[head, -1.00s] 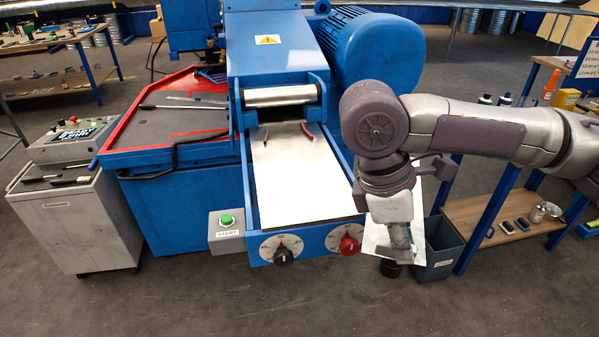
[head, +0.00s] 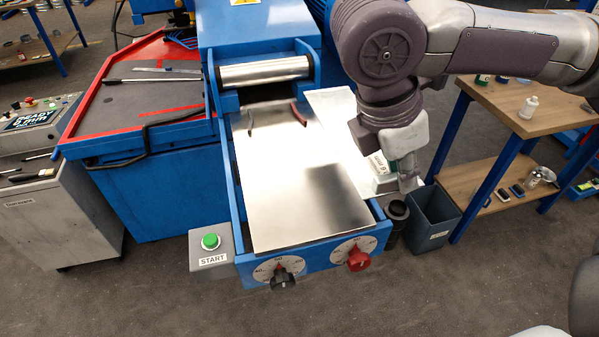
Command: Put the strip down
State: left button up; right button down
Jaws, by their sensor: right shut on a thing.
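A narrow pale metal strip (head: 338,122) stands out beside the right side of the blue machine's bed, running from near the roller down to my right gripper. My right gripper (head: 408,182) is shut on its lower end; the fingertips are partly hidden by the hand. A small white labelled piece (head: 380,180) shows at the grip. I cannot tell whether the strip touches the bed's side rail. A wider bright metal sheet (head: 290,185) lies on the bed in front of the roller (head: 264,72). My left gripper is not in view.
The bed's front has a black knob (head: 283,278) and a red knob (head: 358,259). A green start button (head: 210,241) is at its left. A grey bin (head: 432,217) and a black cup-like object (head: 397,212) stand below my right gripper. A wooden shelf table (head: 540,108) is at right.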

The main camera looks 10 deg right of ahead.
aim_at(358, 190)
jog(key=a+f, duration=0.1)
jog(key=a, duration=0.1)
jog(key=a+f, duration=0.1)
jog(key=a, duration=0.1)
jog(key=a+f, duration=0.1)
jog(key=shift+w+a, duration=0.35)
jog(key=shift+a, duration=0.05)
jog(key=a+f, duration=0.1)
jog(key=w+a+f, duration=0.1)
jog(key=a+p, duration=0.1)
jog(key=a, duration=0.1)
jog(key=shift+w+a+f, duration=0.1)
jog(key=shift+w+f, duration=0.3)
jog(key=shift+w+a+f, duration=0.1)
jog(key=shift+a+f, duration=0.1)
jog(key=shift+a, duration=0.05)
notch_tip(358, 190, down, 4)
jog(key=shift+r+p, duration=0.15)
jog(key=shift+p, duration=0.35)
jog(key=shift+f, duration=0.25)
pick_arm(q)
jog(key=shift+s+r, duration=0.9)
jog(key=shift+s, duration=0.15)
pick_arm(e)
jog(key=c, duration=1.1)
grip_release()
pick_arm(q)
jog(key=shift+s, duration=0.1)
